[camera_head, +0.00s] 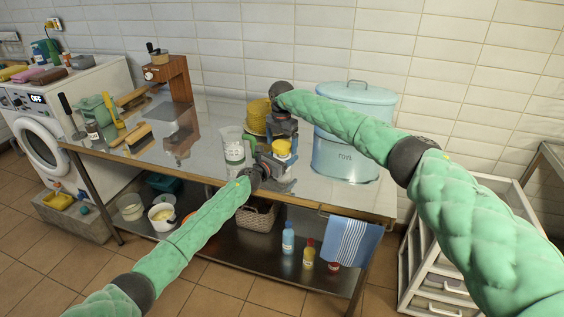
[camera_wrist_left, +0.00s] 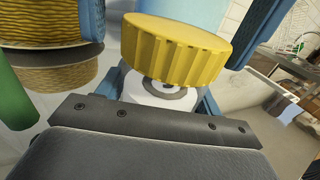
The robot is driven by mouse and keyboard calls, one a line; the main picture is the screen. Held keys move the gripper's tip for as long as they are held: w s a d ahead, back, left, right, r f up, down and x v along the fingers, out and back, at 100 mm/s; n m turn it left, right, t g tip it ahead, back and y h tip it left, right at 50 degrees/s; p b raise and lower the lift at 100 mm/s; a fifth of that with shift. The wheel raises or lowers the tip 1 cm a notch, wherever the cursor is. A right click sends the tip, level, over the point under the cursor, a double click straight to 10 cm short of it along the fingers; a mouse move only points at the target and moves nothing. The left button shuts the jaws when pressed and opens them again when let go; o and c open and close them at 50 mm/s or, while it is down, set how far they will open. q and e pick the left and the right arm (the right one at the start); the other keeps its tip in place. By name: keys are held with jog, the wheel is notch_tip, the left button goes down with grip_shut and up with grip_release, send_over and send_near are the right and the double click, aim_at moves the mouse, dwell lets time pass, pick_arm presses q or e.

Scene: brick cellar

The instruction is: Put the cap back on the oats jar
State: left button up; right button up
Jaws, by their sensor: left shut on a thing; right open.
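A yellow ridged cap (camera_head: 281,147) is between the grippers in the head view. It also shows large in the left wrist view (camera_wrist_left: 177,50), slightly tilted, above a white round piece with a grey ring (camera_wrist_left: 165,92). This is probably the jar's top, mostly hidden; I cannot tell if the cap is seated. My left gripper (camera_head: 277,167) is shut on this white piece, below the cap. My right gripper (camera_head: 281,140) comes from above and is open. Its blue fingers stand on both sides of the cap in the left wrist view, apparently not squeezing it.
A clear container with a white label (camera_head: 234,151) stands left of the grippers. A large pale blue bin (camera_head: 346,150) stands close on the right.

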pick_arm(q)
jog(key=shift+a, duration=0.1)
pick_arm(e)
notch_tip(320, 180, up, 12)
dwell(0.4)
pick_arm(q)
jog(key=o, duration=2)
pick_arm(e)
jog(key=shift+f, duration=0.1)
pick_arm(q)
jog(key=shift+a, duration=0.1)
jog(key=shift+v, duration=3.8)
pick_arm(e)
jog(key=shift+f, duration=0.1)
pick_arm(q)
jog(key=shift+f, duration=0.1)
